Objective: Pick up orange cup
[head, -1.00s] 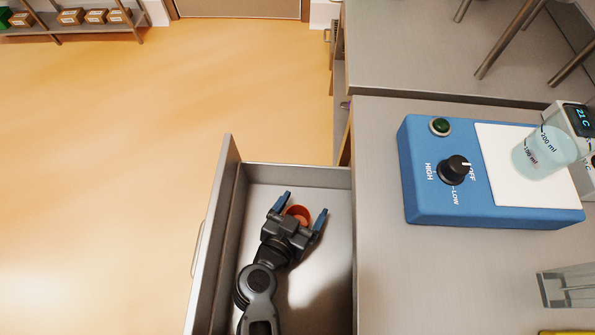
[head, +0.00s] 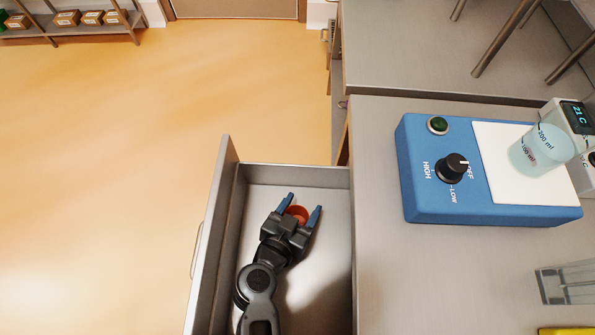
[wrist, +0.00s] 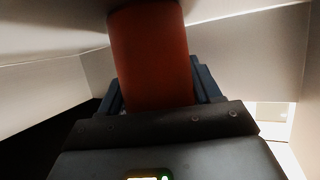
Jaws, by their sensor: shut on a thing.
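The orange cup (head: 299,213) is inside the open drawer (head: 264,173), between the blue-tipped fingers of my gripper (head: 303,205). In the wrist view the cup (wrist: 152,55) stands large and upright in the picture, with my gripper's fingers (wrist: 160,85) on either side of it. My gripper is shut on the cup. The gripper body hides the near part of the cup in the head view.
The drawer walls (head: 220,200) surround my arm closely. On the counter to the right are a blue device (head: 420,190) with a black knob, a beaker (head: 540,150) on its white plate and a clear block (head: 565,283). Open floor lies to the left.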

